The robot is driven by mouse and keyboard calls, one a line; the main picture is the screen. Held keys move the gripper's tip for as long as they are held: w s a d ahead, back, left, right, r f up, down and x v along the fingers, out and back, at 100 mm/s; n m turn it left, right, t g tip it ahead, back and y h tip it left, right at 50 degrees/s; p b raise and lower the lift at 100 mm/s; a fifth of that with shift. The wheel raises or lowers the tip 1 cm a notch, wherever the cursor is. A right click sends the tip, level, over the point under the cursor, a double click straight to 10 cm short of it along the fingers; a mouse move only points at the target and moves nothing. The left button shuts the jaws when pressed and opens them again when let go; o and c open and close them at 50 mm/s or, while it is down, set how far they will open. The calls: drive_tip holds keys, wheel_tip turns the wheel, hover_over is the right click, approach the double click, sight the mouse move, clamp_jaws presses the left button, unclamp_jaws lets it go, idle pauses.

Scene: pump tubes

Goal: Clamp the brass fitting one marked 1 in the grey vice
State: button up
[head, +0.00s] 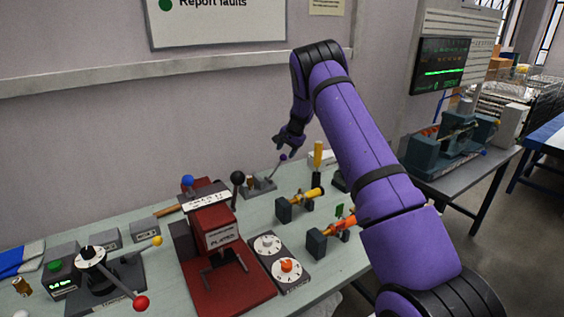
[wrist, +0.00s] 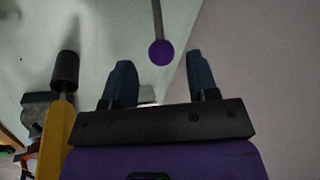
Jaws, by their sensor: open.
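My gripper (head: 286,148) is open and empty, pointing down above the back of the bench near the wall. Below it is a small grey fixture (head: 259,186) with a lever ending in a purple knob (head: 283,157); this may be the grey vice. In the wrist view the purple knob (wrist: 161,52) appears between the two fingertips, with no visible contact. A small brass-coloured piece (head: 21,287) stands at the far left of the bench; it may be the fitting, but no mark 1 is readable.
A yellow-handled tool (head: 317,158) stands upright just right of the fixture. A red press (head: 222,262) and a dark device with red and yellow knobs (head: 118,274) fill the left.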

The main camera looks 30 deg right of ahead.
sight(283, 156)
drive_tip(key=shift+x, duration=3.15)
clamp_jaws()
drive_tip(key=shift+a+r+n+h, duration=0.15)
drive_tip(key=shift+a+r+h, duration=0.25)
drive_tip(key=shift+a+h, duration=0.4)
drive_tip(key=shift+a+r+n+h, duration=0.15)
drive_tip(key=shift+a+r+h, duration=0.35)
drive_tip(key=shift+h, duration=0.4)
drive_tip(key=shift+s+a+r+n+h, duration=0.1)
drive_tip(key=shift+a+r+n+h, duration=0.05)
drive_tip(key=shift+a+h, duration=0.8)
drive_tip(key=shift+a+r+n+h, duration=0.15)
drive_tip(key=shift+a+h, duration=0.6)
drive_tip(key=shift+h, duration=0.4)
unclamp_jaws()
